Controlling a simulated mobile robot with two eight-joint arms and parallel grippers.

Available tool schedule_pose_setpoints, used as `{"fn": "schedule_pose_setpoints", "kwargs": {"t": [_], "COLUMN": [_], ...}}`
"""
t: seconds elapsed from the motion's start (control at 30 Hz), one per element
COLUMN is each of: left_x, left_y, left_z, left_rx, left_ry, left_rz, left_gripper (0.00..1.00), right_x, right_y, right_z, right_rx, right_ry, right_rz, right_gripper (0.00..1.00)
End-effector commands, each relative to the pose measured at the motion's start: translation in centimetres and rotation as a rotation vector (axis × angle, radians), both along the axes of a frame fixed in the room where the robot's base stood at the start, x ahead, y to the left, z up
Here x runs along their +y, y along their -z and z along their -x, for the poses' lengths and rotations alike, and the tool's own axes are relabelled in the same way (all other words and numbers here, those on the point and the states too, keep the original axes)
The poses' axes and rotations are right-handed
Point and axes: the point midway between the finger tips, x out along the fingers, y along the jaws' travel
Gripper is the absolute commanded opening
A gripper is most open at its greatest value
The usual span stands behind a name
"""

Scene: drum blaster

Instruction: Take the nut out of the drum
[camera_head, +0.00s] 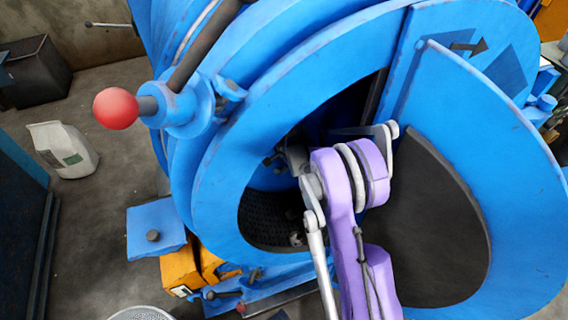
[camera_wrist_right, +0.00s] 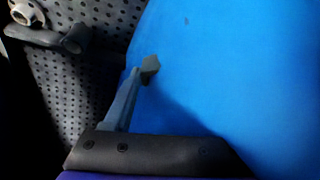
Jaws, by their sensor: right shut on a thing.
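The blue drum (camera_head: 235,140) stands with its round mouth open and its blue door (camera_head: 525,190) swung to the right. My right arm reaches into the mouth, and my right gripper (camera_head: 290,155) is inside, partly hidden by its own wrist. In the right wrist view the gripper's fingers (camera_wrist_right: 130,95) are together, with a small grey angular piece (camera_wrist_right: 150,66) at their tips. It looks like the nut, but its shape is only partly clear. The blue drum wall fills the right of that view. My left gripper is not in view.
Loose grey metal parts (camera_wrist_right: 60,38) lie on the perforated dark drum lining (camera_wrist_right: 95,75). A lever with a red knob (camera_head: 116,108) sticks out left of the mouth. A white bag (camera_head: 62,150) stands on the open floor at the left.

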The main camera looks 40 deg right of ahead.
Motion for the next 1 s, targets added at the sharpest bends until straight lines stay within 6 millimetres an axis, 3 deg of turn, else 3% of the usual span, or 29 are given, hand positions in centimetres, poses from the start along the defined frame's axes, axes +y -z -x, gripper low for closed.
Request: {"fn": "schedule_pose_setpoints", "kwargs": {"t": [0.7,1.0], "left_x": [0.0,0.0], "left_y": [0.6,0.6], "left_z": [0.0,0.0], "left_rx": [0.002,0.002], "left_ry": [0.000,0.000], "left_rz": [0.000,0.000], "left_gripper": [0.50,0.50], "right_x": [6.8,7.3], "right_y": [-0.5,-0.6], "right_z": [-2.2,-2.3], "right_rx": [0.000,-0.001], "right_ry": [-0.002,0.000], "right_rz": [0.001,0.001], "right_gripper": [0.00,0.00]}}
